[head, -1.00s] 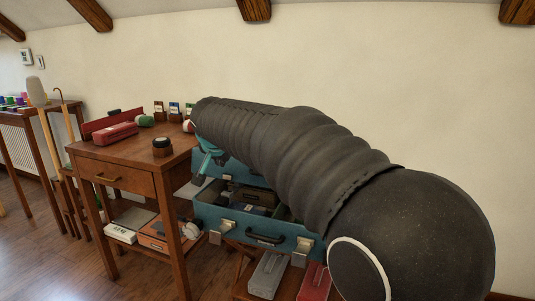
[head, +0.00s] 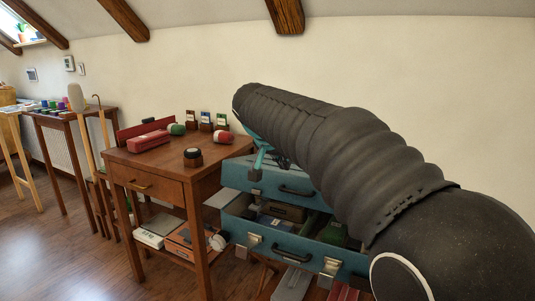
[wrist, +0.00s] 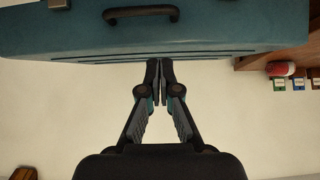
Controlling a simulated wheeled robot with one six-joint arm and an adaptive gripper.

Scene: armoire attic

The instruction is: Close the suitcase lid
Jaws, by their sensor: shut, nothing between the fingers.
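The teal suitcase (head: 290,245) stands on a low wooden stand. Its lid (head: 250,178) hangs partly lowered over the body, with its handle and a clasp facing me and a clear gap below it. In the wrist view the lid (wrist: 215,35) crosses the top, with its dark handle. My gripper (wrist: 160,66) is shut and empty, its fingertips at or very near the lid's edge; I cannot tell whether they touch. In the head view my gripper (head: 261,160) shows only partly above the lid. My arm hides the lid's right part.
Inside the suitcase lie a brown box (head: 287,211) and a green item (head: 332,233). Open floor lies at the lower left.

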